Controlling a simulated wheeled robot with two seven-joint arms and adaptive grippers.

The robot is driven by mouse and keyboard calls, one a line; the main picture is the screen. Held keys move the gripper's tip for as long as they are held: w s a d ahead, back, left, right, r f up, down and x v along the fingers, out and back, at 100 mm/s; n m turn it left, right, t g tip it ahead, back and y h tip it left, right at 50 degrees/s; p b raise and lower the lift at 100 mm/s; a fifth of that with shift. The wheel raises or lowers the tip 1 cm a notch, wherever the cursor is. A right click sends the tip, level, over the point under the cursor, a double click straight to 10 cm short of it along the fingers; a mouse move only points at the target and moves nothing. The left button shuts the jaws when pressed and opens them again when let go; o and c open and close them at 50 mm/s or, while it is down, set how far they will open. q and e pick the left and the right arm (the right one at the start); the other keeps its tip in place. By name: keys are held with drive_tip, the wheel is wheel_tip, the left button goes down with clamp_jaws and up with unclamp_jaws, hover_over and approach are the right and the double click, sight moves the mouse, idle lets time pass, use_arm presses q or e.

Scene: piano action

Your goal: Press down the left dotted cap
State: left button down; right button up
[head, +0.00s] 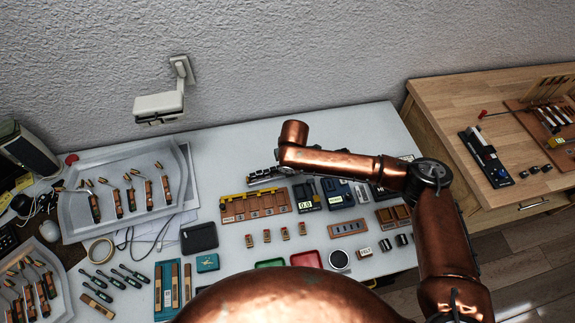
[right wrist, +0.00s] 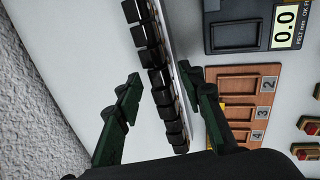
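I cannot make out a cap with dots in either view; any such markings are too small or hidden. My right gripper (head: 264,175) reaches in from the right, near the back of the white table. In the right wrist view its two dark green fingers (right wrist: 160,75) are spread apart. A row of black blocks on a pale strip (right wrist: 158,72) appears between them; I cannot tell whether either finger touches it. The slotted wooden board (head: 256,206) is just in front of the gripper and also shows in the right wrist view (right wrist: 241,84). My left gripper is not in view.
A grey tray (head: 75,228) with several wooden parts is at the left. A dark device with a display (head: 306,196) is right of the board. Small brown blocks (head: 266,236) stand in front of the board. The textured wall (head: 300,60) is close behind.

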drive_tip(key=v, duration=1.2)
idle(0.4)
